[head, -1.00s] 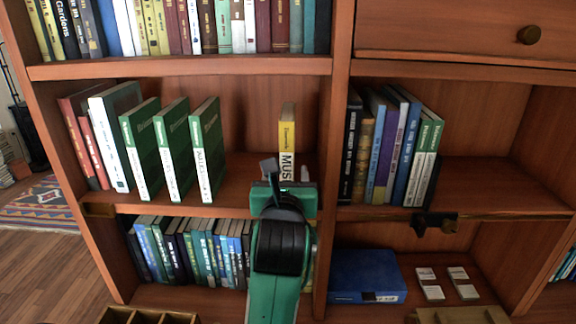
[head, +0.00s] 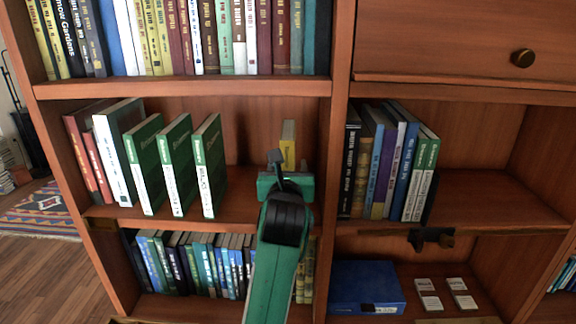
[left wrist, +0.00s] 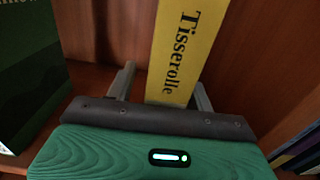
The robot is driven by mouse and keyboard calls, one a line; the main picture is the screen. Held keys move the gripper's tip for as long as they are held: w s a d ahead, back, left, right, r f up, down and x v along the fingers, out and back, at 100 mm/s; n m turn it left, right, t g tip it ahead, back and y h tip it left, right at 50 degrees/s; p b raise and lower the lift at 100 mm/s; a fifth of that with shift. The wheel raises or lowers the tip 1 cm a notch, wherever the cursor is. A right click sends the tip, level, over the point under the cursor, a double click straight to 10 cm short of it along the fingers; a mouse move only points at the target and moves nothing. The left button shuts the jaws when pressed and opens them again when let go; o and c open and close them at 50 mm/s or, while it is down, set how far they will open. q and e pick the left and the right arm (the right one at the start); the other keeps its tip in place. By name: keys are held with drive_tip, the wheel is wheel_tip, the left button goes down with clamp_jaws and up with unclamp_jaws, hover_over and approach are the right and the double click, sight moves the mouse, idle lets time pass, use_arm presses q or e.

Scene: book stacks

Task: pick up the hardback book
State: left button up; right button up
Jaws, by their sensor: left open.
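A yellow book (head: 288,142) stands upright near the right end of the middle left shelf, with its lower part hidden behind my left gripper. Its yellow spine (left wrist: 178,45), lettered "Tisserolle", fills the middle of the left wrist view. My left gripper (head: 289,164) is in front of it. In the left wrist view the gripper's two fingers (left wrist: 163,80) are apart, one on each side of the spine's lower part. I cannot tell whether they touch it. My right gripper is not in view.
The upright divider (head: 338,140) is close on the right. Full book rows are above and below. A blue box (head: 366,287) sits lower right.

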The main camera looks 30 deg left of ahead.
use_arm(q)
clamp_jaws()
drive_tip(key=shift+s+r, duration=0.1)
idle(0.3)
